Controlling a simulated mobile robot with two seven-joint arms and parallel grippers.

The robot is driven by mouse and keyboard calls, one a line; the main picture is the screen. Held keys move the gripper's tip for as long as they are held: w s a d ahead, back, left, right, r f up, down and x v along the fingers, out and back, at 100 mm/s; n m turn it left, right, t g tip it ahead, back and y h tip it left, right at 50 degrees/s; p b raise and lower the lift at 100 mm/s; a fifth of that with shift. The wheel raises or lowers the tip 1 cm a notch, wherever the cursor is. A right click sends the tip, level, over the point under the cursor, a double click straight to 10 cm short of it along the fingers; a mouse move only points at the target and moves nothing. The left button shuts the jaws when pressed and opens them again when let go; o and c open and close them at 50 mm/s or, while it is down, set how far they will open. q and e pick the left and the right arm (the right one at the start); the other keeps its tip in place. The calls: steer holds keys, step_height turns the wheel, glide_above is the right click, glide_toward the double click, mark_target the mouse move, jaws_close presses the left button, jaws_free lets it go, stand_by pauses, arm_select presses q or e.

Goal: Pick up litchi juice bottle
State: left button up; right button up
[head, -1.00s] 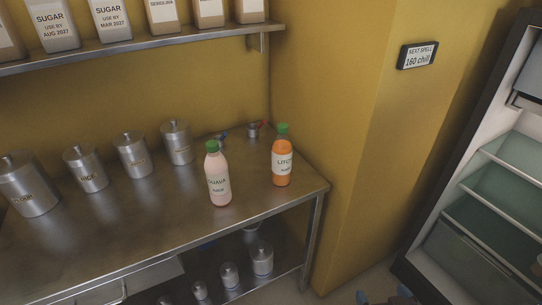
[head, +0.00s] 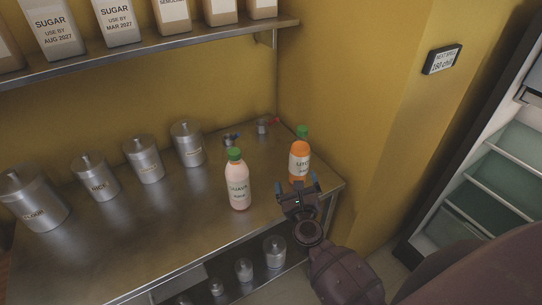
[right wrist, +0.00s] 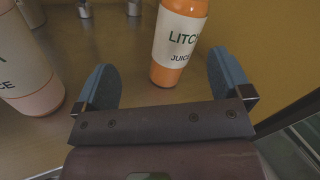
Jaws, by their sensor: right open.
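The litchi juice bottle (head: 299,160) is orange with a white label and a green cap. It stands upright on the steel table near its right end. In the right wrist view the bottle (right wrist: 178,45) is ahead, between the lines of the two fingers but beyond their tips. My right gripper (head: 299,184) is open and empty, just in front of the bottle at the table's edge. Its blue fingers (right wrist: 165,75) show spread apart in the right wrist view. My left gripper is not in view.
A pink guava juice bottle (head: 238,187) stands close by on the left, also seen in the wrist view (right wrist: 24,62). Several steel canisters (head: 145,160) line the back. A shelf (head: 150,42) hangs above. The yellow wall (head: 385,120) is close on the right.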

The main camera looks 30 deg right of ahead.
mark_target(300, 158)
steer(key=m, duration=0.2)
steer(key=shift+d+f+m+g+h, duration=0.3)
steer(key=shift+m+g+h, duration=0.1)
steer(key=shift+s+d+m+h, duration=0.2)
steer(key=shift+d+m, duration=0.05)
steer(key=shift+m, duration=0.35)
steer(key=shift+s+d+m+h, duration=0.2)
steer(key=shift+m, duration=0.4)
steer(key=shift+w+d, duration=0.1)
steer(key=x, duration=1)
steer(key=shift+w+d+f, duration=0.1)
steer(key=shift+w+f, duration=0.05)
steer(key=shift+w, duration=0.15)
steer(key=c, duration=1.2)
steer(key=shift+p, duration=0.3)
steer(key=shift+c, duration=0.7)
